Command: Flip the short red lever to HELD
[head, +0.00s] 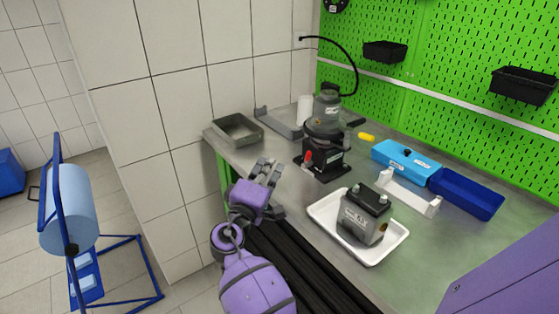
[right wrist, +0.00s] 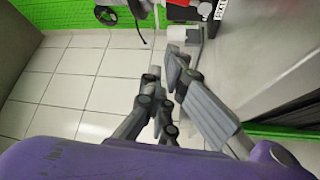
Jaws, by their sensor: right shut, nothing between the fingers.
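The short red lever (head: 309,157) is on the front left of the black base (head: 325,161) under the grey pump (head: 327,112) in the head view. Its label and exact setting are too small to read. Red parts also show at the top of the right wrist view, where I cannot surely tell the lever apart. My right gripper (head: 268,170) is shut and empty, above the front edge of the bench, left of the pump base and apart from the lever. Its fingers (right wrist: 163,72) also show in the right wrist view. My left gripper is not in view.
A metal tray (head: 222,129) is at the bench's left end. A white tray (head: 381,254) holding a grey block with a dark top (head: 358,218) is right of my gripper. A blue box (head: 385,153) and blue bin (head: 470,197) are farther right. Bare bench lies between pump and white tray.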

